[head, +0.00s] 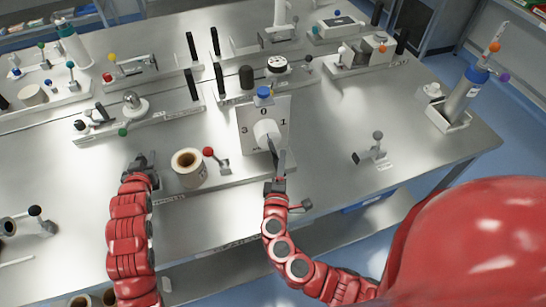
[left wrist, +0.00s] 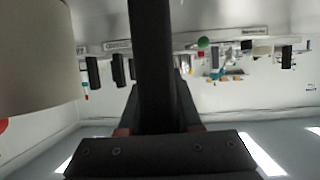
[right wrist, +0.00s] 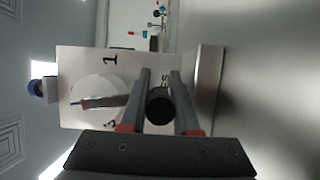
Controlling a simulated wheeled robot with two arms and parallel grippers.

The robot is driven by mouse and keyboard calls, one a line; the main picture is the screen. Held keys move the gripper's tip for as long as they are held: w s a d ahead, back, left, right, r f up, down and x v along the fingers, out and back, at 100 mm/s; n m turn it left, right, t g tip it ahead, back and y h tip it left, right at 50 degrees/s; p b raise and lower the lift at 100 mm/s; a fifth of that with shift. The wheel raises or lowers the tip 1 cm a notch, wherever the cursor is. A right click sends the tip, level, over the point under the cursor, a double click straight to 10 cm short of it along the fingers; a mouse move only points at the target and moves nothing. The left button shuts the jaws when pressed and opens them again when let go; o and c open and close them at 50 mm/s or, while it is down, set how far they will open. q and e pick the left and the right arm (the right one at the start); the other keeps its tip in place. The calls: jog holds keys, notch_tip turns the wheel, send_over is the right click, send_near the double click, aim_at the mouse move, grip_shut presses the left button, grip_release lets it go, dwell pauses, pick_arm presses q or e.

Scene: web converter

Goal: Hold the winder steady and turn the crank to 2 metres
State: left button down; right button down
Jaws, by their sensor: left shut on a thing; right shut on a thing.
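The winder has a square white panel (head: 263,125) with the numbers 3, 0 and 1 visible, a round white hub (head: 267,133) and a blue knob (head: 264,92) on top. In the right wrist view the panel (right wrist: 68,62) shows a pointer (right wrist: 98,102) with a blue tip. My right gripper (head: 277,158) is at the front of the hub, its fingers around the black crank knob (right wrist: 159,105). My left gripper (head: 145,162) is shut on a dark upright handle (left wrist: 150,60) at the left end of the winder's base, left of the roll (head: 188,167).
A small lever with a red ball (head: 208,152) stands between the roll and the panel. A small clamp (head: 375,150) stands to the right. Fixtures with black posts (head: 192,80) line the table behind. Bare metal table (head: 330,125) lies right of the panel.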

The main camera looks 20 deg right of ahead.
pick_arm(q)
jog(key=shift+s+f, duration=0.1)
jog(key=shift+f, duration=0.25)
pick_arm(e)
jog(key=shift+w+a+m+g+y, duration=0.15)
jog(key=shift+a+m+g+y, duration=0.15)
jog(key=shift+a+m, duration=0.65)
jog(key=c, duration=0.7)
grip_release()
jog(key=shift+f, duration=0.1)
jog(key=shift+o, duration=0.2)
jog(key=shift+f, duration=0.1)
jog(key=shift+s+a, duration=0.1)
jog(key=shift+s, duration=0.3)
jog(key=shift+v, duration=3.75)
pick_arm(q)
jog(key=shift+r, duration=0.35)
pick_arm(e)
jog(key=shift+w, duration=0.1)
